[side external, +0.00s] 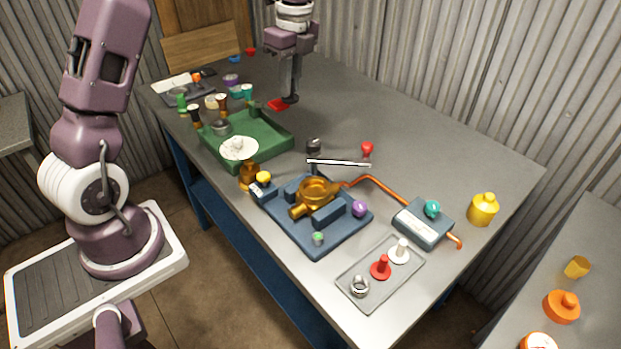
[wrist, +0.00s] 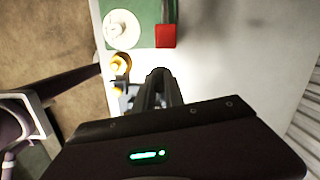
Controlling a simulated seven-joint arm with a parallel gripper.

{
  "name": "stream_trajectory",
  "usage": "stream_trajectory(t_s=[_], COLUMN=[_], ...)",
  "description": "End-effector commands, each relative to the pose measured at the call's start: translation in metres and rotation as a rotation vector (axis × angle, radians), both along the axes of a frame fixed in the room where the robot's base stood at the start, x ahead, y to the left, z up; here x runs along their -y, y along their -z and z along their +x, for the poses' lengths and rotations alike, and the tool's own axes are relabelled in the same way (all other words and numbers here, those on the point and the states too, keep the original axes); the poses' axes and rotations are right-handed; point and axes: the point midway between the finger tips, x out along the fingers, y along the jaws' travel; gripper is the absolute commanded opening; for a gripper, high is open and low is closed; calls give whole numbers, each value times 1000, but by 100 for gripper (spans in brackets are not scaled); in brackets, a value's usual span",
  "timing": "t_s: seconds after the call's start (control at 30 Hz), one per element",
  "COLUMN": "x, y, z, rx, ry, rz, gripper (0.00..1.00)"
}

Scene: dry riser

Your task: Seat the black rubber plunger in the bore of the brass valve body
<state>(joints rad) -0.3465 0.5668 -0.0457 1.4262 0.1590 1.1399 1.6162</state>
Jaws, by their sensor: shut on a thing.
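My gripper (side external: 291,88) hangs over the far part of the table, above and beside a small red pad (side external: 278,104). Its fingers are shut on a dark piece, which looks like the black rubber plunger (side external: 291,99); its dark rounded end shows at the fingertips. In the wrist view the gripper (wrist: 158,90) also has a dark rounded end (wrist: 160,72) between its fingers. The brass valve body (side external: 317,192) sits on a blue fixture (side external: 337,243) nearer the front, well apart from my gripper. I cannot see down into its bore.
A green tray (side external: 277,133) with a white dish (side external: 239,148) lies left of centre. A grey plate (side external: 375,296) holds red and white plungers. The right rear table is clear.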

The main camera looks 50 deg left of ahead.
Motion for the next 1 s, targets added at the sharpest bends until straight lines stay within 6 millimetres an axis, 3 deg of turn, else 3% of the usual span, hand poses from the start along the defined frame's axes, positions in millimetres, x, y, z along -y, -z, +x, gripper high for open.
stream_trajectory(t_s=[0.2,0.47,0.7,1.0], x=[0,58,122,172], y=[-44,-42,-42,-38], z=[0,-12,-39,-72], rx=[4,0,0,-2], ry=[0,5,6,2], rz=[1,-4,-4,2], gripper=[0,0,0,0])
